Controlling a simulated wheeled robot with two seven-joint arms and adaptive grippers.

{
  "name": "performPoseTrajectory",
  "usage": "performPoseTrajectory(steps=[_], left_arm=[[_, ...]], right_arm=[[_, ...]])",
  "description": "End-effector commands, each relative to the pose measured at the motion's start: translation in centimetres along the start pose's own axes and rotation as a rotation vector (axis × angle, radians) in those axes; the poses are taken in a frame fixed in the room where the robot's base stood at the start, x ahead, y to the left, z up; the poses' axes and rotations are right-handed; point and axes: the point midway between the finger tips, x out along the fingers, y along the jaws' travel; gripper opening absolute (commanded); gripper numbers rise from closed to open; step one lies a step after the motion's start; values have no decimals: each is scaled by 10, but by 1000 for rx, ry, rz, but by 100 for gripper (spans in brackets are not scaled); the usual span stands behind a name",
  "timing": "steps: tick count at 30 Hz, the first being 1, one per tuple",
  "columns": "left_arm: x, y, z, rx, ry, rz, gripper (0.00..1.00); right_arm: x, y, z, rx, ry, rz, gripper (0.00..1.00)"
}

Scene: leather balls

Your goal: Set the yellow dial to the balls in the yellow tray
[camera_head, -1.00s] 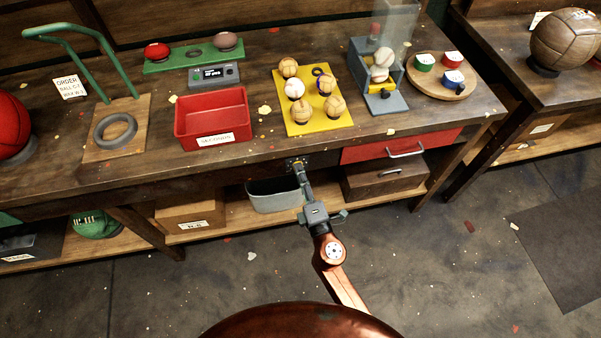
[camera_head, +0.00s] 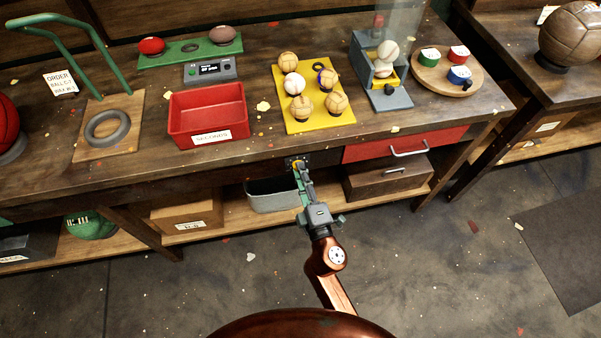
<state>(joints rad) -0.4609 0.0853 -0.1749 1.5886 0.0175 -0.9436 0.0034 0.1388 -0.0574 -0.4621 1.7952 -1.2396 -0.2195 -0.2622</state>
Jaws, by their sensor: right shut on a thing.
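The yellow tray (camera_head: 307,126) lies on the bench and holds several balls in ring seats: tan ones (camera_head: 336,102), a white one (camera_head: 294,84) and one with dark and tan panels (camera_head: 327,79). One ring seat (camera_head: 318,70) at its back is empty. The yellow dial (camera_head: 297,165) is on a dark plate on the bench's front face, mostly hidden by my right gripper (camera_head: 298,170). That gripper reaches up from below and is shut on the dial. The dial's marks are too small to read. My left gripper is out of view.
The red "seconds" tray (camera_head: 208,136) is empty. A red drawer (camera_head: 362,152) with a metal handle is right of the dial. A grey bin (camera_head: 272,199) and a brown case (camera_head: 388,181) sit on the shelf below. The floor in front is mostly clear.

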Motion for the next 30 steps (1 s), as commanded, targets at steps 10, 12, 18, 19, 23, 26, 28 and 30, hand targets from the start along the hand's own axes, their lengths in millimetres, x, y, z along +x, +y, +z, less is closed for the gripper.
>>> performPoseTrajectory(steps=[10, 12, 18, 19, 23, 26, 28, 30], left_arm=[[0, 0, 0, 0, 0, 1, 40], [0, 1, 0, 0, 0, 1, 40], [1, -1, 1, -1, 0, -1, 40], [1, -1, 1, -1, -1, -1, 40], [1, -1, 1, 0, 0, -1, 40], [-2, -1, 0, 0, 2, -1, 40], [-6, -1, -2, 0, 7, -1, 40], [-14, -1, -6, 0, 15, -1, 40]], right_arm=[[0, -1, 0, -1, 0, -2, 39], [0, -1, 0, -1, 0, -1, 39], [0, 0, 0, -1, 0, -1, 39], [0, 0, 0, -1, 0, -1, 39], [0, 0, 0, -1, 0, 0, 39], [0, 1, 0, -16, 1, -1, 39], [0, 3, 0, -51, 4, -3, 39], [0, 5, 0, -108, 8, -8, 39]])
